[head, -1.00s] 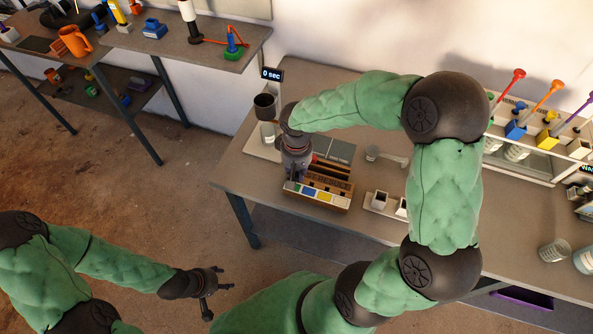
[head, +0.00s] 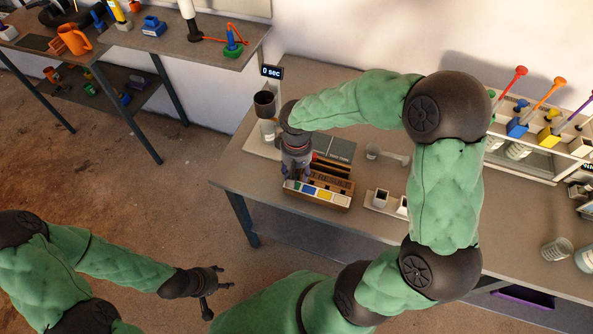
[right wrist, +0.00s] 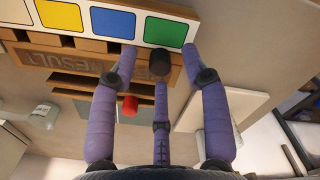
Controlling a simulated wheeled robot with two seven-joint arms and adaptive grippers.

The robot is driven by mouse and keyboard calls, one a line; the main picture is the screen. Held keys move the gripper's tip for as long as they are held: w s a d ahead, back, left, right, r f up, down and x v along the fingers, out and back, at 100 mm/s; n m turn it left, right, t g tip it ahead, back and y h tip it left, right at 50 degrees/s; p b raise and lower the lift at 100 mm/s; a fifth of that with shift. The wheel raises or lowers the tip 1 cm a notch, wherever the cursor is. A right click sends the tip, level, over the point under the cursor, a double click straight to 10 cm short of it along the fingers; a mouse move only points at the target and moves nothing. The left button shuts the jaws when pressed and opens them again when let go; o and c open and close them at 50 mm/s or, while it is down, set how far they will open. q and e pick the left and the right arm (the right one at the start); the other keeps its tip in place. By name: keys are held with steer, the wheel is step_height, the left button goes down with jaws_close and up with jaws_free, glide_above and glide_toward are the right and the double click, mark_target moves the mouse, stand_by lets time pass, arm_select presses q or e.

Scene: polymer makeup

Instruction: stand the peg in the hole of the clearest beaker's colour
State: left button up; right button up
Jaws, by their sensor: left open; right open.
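The wooden RESULT block (head: 330,180) stands at the table's left end, with green, blue, yellow and white squares along its front. My right gripper (head: 297,178) is open over its left end. In the right wrist view, its fingertips (right wrist: 160,56) spread near the blue square (right wrist: 112,23) and the green square (right wrist: 165,33). A dark cylinder end (right wrist: 160,65) shows between them; I cannot tell whether it is the peg or a finger part, or whether it sits in a hole. My left gripper (head: 221,292) is open and empty over the floor. I cannot tell which beaker is clearest.
A dark cup (head: 265,103) stands over a pale vessel (head: 267,130) behind the block. A rack with coloured stoppers (head: 519,72) and a glass beaker (head: 556,249) stand further right.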

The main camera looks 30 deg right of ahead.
mark_target(297, 174)
step_height(297, 174, up, 11)
steer(key=shift+r, duration=0.2)
stand_by(0.7)
